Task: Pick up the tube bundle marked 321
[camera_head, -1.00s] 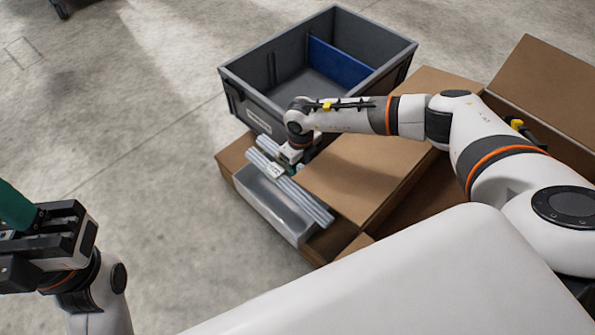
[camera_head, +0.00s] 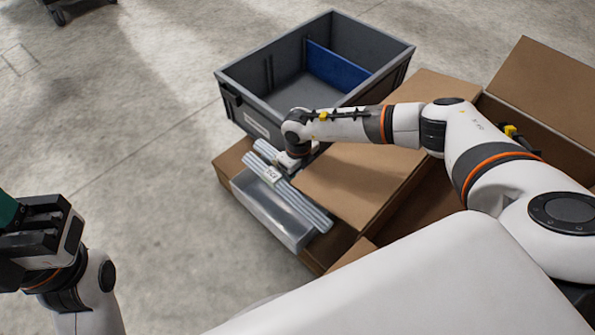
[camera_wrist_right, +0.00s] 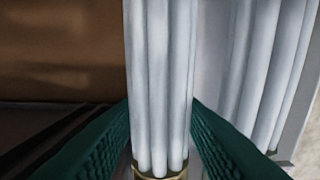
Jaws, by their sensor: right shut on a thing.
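A bundle of pale grey tubes (camera_head: 312,211) lies diagonally over the inner side of a grey dispenser tray (camera_head: 265,207). It has a small white label (camera_head: 270,175) whose marking is too small to read surely. In the head view the arm's wrist covers the right fingers. More pale tubes (camera_wrist_right: 268,70) stand to the right in the wrist view. My left gripper (camera_head: 35,240) is at the left edge, away from the tubes, its fingertips mostly cut off.
A grey crate (camera_head: 243,118) with a blue divider (camera_head: 338,66) stands behind the tray. Open brown cardboard boxes (camera_head: 365,185) lie right of the tubes, under my right arm. The concrete floor (camera_head: 130,140) at left is clear.

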